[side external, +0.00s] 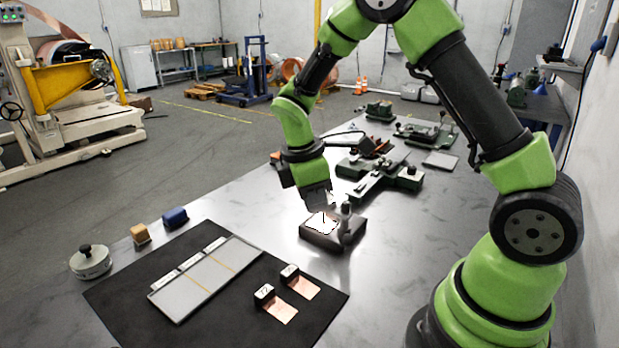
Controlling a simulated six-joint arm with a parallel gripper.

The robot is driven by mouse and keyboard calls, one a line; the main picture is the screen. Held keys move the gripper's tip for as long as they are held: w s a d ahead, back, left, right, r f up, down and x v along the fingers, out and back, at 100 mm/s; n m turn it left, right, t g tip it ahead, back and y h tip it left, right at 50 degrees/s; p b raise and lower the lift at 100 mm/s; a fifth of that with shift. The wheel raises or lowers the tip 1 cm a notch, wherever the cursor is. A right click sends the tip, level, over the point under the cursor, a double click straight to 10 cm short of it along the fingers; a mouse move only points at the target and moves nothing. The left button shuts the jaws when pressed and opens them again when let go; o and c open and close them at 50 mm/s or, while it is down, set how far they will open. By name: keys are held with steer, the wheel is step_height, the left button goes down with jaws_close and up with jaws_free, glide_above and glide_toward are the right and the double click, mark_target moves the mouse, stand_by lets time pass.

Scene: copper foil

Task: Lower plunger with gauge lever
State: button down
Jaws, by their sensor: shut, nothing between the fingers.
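The gauge (318,241) is a low dark block with a pale top plate and a short upright post at its right side. It stands on the metal table, just beyond the black mat. My gripper (326,208) points down directly over the gauge, close to the post. The gripper is shut with nothing held. Its fingers overlap the gauge's upper part, so I cannot tell whether they touch it. The plunger and the lever are too small and too covered to make out.
The black mat (122,308) holds a long grey plate (207,278) and two copper foil pieces (279,310) with small blocks. A round weight (90,262), a tan block (140,234) and a blue block (175,217) lie left. Green fixtures (372,182) stand behind the gauge.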

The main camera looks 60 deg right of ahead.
steer(key=shift+v, duration=2.3)
steer(key=shift+w, duration=0.1)
